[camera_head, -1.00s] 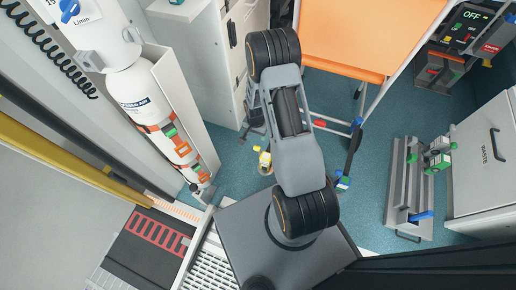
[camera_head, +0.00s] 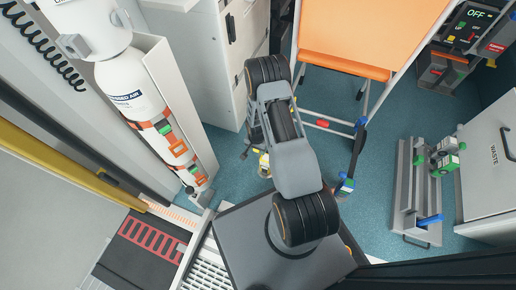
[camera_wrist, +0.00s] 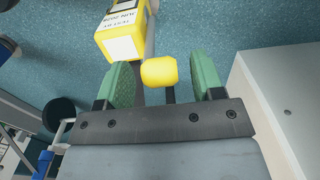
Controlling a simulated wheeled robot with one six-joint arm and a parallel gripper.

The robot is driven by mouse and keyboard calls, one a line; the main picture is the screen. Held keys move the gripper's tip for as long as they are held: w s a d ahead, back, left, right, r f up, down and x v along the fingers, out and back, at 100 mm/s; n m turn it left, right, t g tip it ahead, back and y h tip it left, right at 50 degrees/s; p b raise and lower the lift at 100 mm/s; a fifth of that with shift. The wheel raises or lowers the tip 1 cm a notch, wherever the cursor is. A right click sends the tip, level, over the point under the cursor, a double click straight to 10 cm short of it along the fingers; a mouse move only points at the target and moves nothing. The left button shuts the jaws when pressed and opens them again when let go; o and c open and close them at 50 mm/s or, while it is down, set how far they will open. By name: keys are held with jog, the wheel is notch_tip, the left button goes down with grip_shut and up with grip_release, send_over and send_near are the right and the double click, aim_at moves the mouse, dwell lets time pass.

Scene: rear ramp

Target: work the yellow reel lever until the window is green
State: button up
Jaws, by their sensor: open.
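In the wrist view a rounded yellow knob (camera_wrist: 159,72), which looks like the end of the reel lever, sits between the two green fingers of my gripper (camera_wrist: 163,80). The fingers are open, with a gap showing on each side of the knob. A yellow block (camera_wrist: 122,34) with a white face and a "TEST BY JUN 2028" label is just beyond it, beside a grey bar. In the head view a small yellow part (camera_head: 264,163) shows low beside my arm, which hides most of what is around it. I cannot make out the window or its colour.
A white cabinet (camera_wrist: 270,105) stands close on the right in the wrist view. In the head view, a compressed-air cylinder (camera_head: 139,95) stands left, an orange-topped stand (camera_head: 360,35) behind, and a rail with green clamps (camera_head: 408,190) right. Blue floor (camera_head: 375,165) is clear between.

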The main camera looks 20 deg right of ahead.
jog(key=shift+c, duration=0.3)
grip_shut()
dwell(0.3)
